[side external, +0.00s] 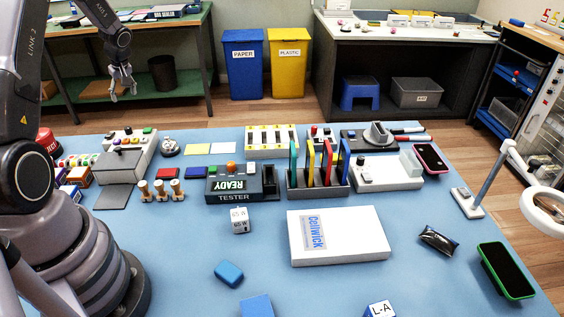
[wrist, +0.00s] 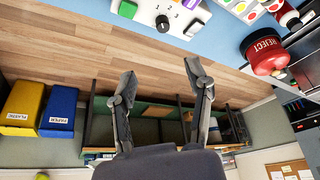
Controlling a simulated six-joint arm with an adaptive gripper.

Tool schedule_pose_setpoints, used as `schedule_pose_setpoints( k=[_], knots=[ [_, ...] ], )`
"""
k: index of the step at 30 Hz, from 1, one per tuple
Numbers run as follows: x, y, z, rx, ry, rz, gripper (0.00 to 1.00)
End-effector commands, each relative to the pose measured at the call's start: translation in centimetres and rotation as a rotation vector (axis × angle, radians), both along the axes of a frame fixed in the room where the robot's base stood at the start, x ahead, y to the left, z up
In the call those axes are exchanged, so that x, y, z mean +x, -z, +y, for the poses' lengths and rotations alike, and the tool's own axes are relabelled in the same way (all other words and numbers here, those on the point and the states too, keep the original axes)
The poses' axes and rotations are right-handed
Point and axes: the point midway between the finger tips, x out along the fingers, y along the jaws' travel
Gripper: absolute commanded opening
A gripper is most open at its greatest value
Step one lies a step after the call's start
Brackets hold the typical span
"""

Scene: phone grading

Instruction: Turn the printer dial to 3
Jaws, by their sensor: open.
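A white machine with coloured buttons (side external: 142,143), which looks like the printer, stands at the far left of the blue table with a grey tray in front. In the wrist view its white top (wrist: 149,12) shows upside down at the upper edge, with a green button and a dark round knob (wrist: 162,22) that looks like the dial. The dial's numbers are too small to read. My gripper (side external: 123,84) is open and empty, in the air above and behind the printer. Its spread fingers also show in the wrist view (wrist: 160,76), apart from the printer.
Wooden pegs (side external: 161,190), a READY tester (side external: 236,186) and a coloured rack (side external: 318,180) stand to the right. A white Cellwick box (side external: 342,236) lies mid-table. The front left table is mostly clear.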

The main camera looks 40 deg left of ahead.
Motion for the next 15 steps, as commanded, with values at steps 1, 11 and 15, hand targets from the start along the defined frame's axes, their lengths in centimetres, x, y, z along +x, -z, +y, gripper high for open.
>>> schedule_pose_setpoints(
  k=[1, 11, 15],
  knots=[
    [-0.3, 0.8, 0.5, -0.003, -0.018, 0.0, 0.51],
    [-0.5, 5.1, 2.3, -0.007, -0.033, -0.001, 0.51],
    [-0.5, 8.1, 3.5, -0.008, -0.031, 0.0, 0.51]
  ],
)
